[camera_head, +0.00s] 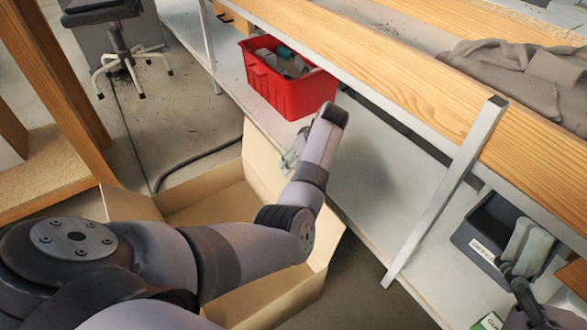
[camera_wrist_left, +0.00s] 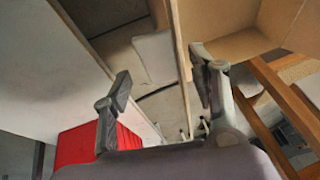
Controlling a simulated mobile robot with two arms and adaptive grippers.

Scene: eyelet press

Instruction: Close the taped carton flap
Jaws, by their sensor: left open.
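The open cardboard carton (camera_head: 205,195) stands on the floor in the head view, partly hidden behind my left arm. Its far flap (camera_head: 262,158) stands up; other flaps spread outward. I cannot tell which flap is the taped one. My left gripper (camera_head: 290,158) is beside the upright far flap, mostly hidden by its own wrist. In the left wrist view the left gripper (camera_wrist_left: 160,70) is open. Cardboard (camera_wrist_left: 232,28) shows beyond the right finger, with a thin edge between the fingers; contact cannot be told. My right gripper (camera_head: 530,300) is partly visible at the lower right.
A red bin (camera_head: 290,92) sits on the lower shelf just beyond the left wrist, and shows in the wrist view (camera_wrist_left: 78,146). The wooden bench (camera_head: 400,75) and its metal post (camera_head: 445,195) stand to the right. A dark bin (camera_head: 482,240) is near the right gripper.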

